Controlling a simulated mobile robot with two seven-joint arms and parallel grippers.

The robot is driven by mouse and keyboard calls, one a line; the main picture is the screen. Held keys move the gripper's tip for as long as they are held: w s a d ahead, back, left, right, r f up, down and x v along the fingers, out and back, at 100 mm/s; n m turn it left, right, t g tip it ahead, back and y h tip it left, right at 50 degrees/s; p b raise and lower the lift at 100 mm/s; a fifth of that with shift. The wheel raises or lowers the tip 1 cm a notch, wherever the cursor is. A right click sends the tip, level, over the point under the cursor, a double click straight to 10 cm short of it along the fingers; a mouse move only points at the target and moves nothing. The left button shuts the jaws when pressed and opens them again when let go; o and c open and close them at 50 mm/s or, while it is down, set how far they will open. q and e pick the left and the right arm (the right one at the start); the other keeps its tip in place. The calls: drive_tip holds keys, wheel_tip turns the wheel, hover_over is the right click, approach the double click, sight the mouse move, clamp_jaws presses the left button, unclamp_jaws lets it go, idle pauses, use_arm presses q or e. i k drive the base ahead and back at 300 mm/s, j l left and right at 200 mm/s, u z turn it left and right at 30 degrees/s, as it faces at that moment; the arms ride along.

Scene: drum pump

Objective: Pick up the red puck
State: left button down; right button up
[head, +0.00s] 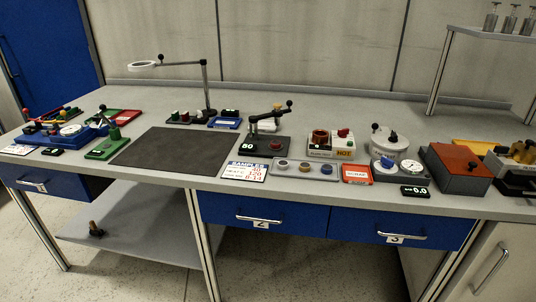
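A grey tray (315,176) near the front edge of the bench, right of centre, holds a row of small round pieces. The middle piece (304,167) looks reddish brown and may be the red puck; it is too small to be sure. A pale piece (281,164) is to its left and a blue piece (327,169) to its right. Neither of my grippers shows in the head view.
A white printed card (246,171) lies left of the tray and a red-edged card (357,173) right of it. A white heater unit (335,148) stands behind. A black lever device (262,144) is behind left. The dark mat (172,150) is bare.

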sight(275, 143)
drive_tip(key=i+j, duration=0.2)
drive_tip(key=j, duration=0.15)
drive_tip(key=i+j, duration=0.25)
drive_tip(key=i+j+z, duration=0.15)
drive_tip(key=j, duration=0.2)
drive_tip(key=i+j+z, duration=0.15)
drive_tip(key=j, duration=0.25)
